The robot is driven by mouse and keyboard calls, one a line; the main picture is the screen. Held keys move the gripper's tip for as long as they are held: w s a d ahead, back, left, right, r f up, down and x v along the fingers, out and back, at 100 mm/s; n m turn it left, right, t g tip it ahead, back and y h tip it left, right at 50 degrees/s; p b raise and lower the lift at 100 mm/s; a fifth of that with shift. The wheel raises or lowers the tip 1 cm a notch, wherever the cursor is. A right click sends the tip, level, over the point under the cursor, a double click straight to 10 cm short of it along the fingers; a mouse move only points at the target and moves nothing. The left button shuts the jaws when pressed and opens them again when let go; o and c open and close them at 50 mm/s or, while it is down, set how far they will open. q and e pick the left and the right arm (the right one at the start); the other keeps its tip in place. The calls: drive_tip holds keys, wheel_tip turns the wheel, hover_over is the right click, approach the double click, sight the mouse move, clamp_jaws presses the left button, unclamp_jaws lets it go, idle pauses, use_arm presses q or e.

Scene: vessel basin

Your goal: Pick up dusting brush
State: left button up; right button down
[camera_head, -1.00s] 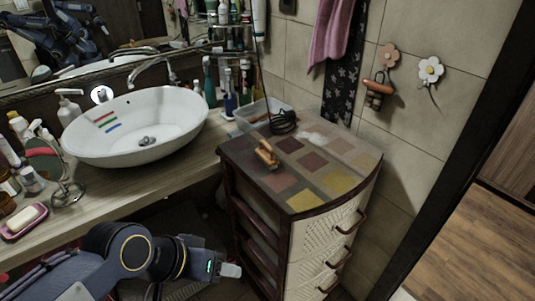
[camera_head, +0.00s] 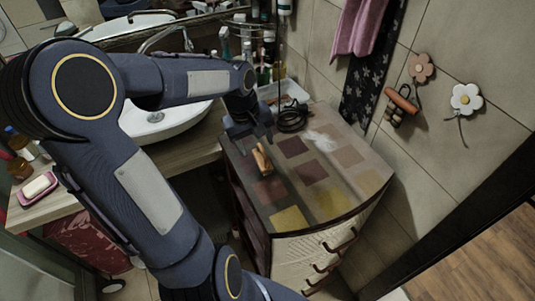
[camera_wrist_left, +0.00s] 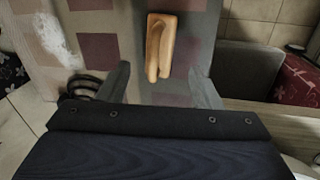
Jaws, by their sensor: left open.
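The dusting brush (camera_head: 262,158) has a light wooden body and lies on the patchwork top of the small cabinet (camera_head: 335,207). My left gripper (camera_head: 252,133) is over the cabinet's back left part, just behind the brush. In the left wrist view the brush (camera_wrist_left: 160,46) lies ahead of the open fingers (camera_wrist_left: 161,84), roughly centred between them and apart from them. Nothing is between the fingers. The bristles cannot be made out. My right gripper is not in view.
A coiled black cable (camera_head: 293,118) and a clear plastic tray (camera_head: 290,92) are behind the brush. The white basin (camera_head: 160,126) is to the left, partly hidden by my left arm. The cabinet top right of the brush is mostly clear.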

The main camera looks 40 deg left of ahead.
sight(261, 157)
use_arm(q)
drive_tip(key=f, duration=0.3)
drive_tip(key=w+f+p, duration=0.1)
drive_tip(key=f, duration=0.1)
drive_tip(key=shift+d+f, duration=0.3)
drive_tip(key=shift+d, duration=0.1)
drive_tip(key=c, duration=1.1)
